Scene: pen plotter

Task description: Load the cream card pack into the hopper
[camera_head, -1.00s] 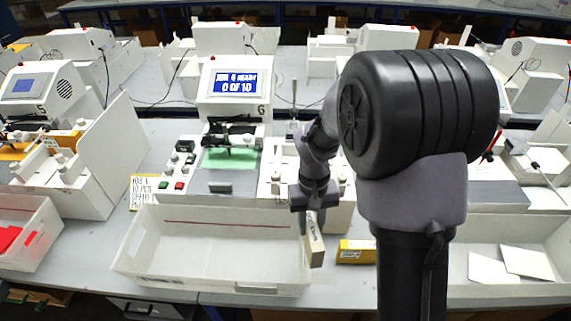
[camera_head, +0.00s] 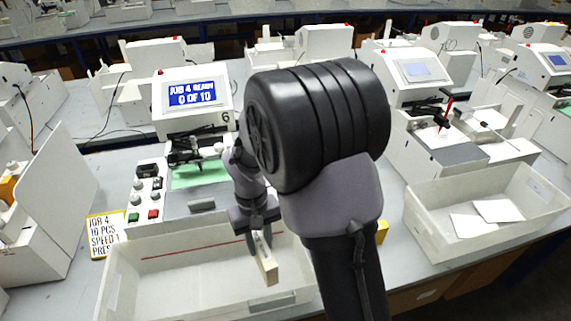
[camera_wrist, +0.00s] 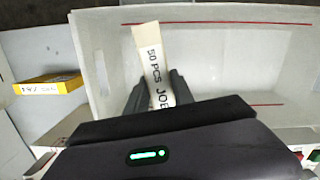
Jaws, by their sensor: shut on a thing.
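The cream card pack (camera_head: 267,264) hangs tilted from my gripper (camera_head: 261,236), which is shut on it. In the wrist view, the pack (camera_wrist: 153,57) shows "50 PCS JOB" print between the two dark fingers of my gripper (camera_wrist: 154,90). The pack appears in front of the inside of a white bin (camera_head: 140,258), near one end wall; its height above the bin is unclear. The plotter (camera_head: 195,97) stands behind, marked 6, its blue screen showing "0 OF 10". My arm covers the plotter's right side, and I cannot make out the hopper.
A yellow box (camera_wrist: 48,84) lies on the table beside the bin. A yellow-edged job card (camera_head: 104,234) lies left of the control buttons (camera_head: 146,200). Another white bin (camera_head: 425,205) holding white cards stands at the right. A tall white panel (camera_head: 50,190) stands at the left.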

